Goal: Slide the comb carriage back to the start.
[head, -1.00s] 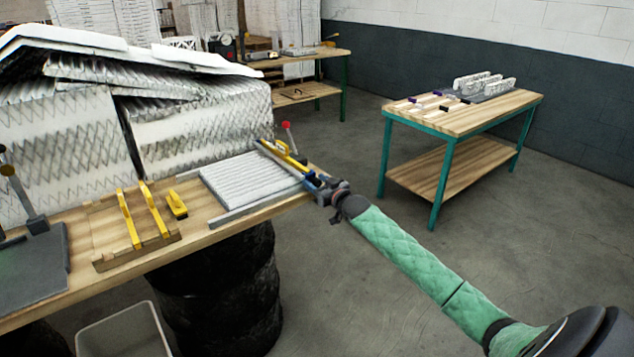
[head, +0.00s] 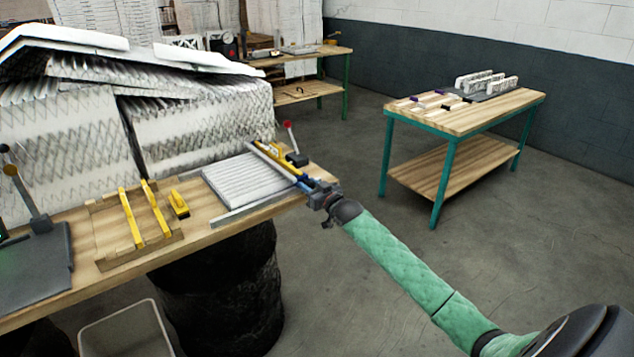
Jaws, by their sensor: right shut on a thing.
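The comb carriage (head: 272,162) is a narrow grey bar with yellow and blue parts. It lies across the right part of the white pleated filter (head: 240,181) on the wooden bench. My right gripper (head: 314,191) is shut on the near end of the carriage at the bench's right end. The gripped part is small and mostly hidden by the fingers. My left gripper is out of view.
A grey rail (head: 245,212) runs along the filter's near edge. A red-knobbed lever (head: 289,132) stands behind the carriage. Stacked filters (head: 205,120) crowd the bench's back.

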